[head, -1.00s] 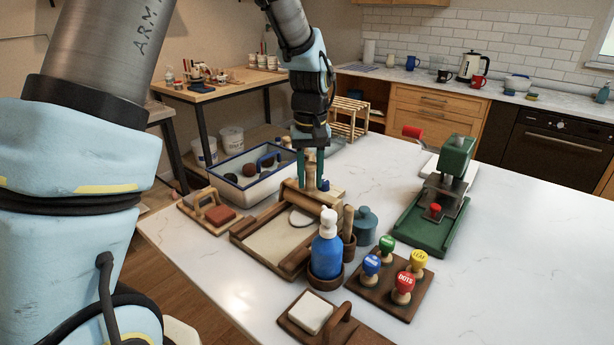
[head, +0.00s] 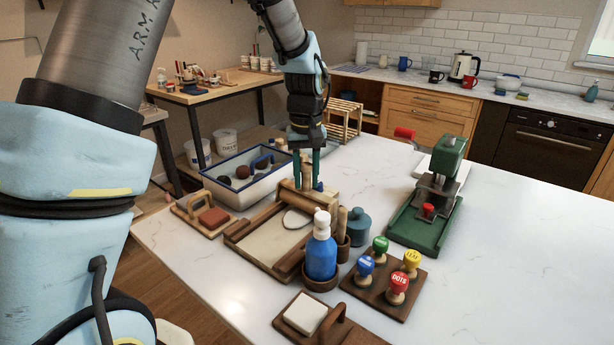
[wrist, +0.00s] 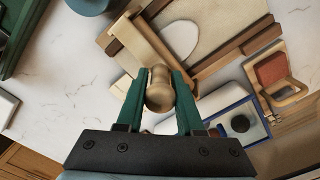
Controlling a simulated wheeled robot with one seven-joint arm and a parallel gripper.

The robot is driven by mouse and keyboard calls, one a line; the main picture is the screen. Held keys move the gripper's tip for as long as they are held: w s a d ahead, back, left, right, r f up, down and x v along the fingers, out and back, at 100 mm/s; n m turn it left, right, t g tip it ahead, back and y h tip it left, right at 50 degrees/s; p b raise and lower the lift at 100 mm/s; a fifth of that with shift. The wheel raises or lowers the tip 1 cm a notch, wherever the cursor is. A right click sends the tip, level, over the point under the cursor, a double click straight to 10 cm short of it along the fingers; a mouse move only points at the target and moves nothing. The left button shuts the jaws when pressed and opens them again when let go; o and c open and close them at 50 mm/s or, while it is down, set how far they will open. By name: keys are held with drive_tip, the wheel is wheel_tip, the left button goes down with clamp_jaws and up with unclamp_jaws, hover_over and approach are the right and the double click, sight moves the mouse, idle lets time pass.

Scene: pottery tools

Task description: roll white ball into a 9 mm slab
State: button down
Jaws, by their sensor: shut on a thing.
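My gripper (head: 306,176) is shut on the upright wooden handle (wrist: 159,90) of a rolling pin (head: 318,199). The pin lies across the far end of a wooden board with side rails (head: 262,238). The white clay (head: 296,220) is a flat, rounded piece on the board's pale surface, right beside the roller. It also shows in the wrist view (wrist: 183,37), where the roller's edge borders or covers one side of it. I cannot tell its thickness.
A blue-rimmed white tub (head: 255,188) stands behind left and a sponge board (head: 203,214) at left. A blue bottle (head: 321,258), a teal jar (head: 358,226) and a stamp rack (head: 375,290) crowd the right side. A green press (head: 432,215) stands farther right. The right countertop is clear.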

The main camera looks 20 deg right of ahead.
drive_tip(key=shift+s+a+f, duration=0.1)
drive_tip(key=shift+s+a, duration=0.3)
drive_tip(key=shift+a, duration=0.25)
drive_tip(key=shift+s+a+f, duration=0.1)
drive_tip(key=shift+s+a, duration=0.2)
drive_tip(key=shift+a, duration=0.3)
drive_tip(key=shift+s+a+r, duration=0.2)
drive_tip(key=shift+s+a, duration=0.2)
drive_tip(key=shift+a, duration=0.35)
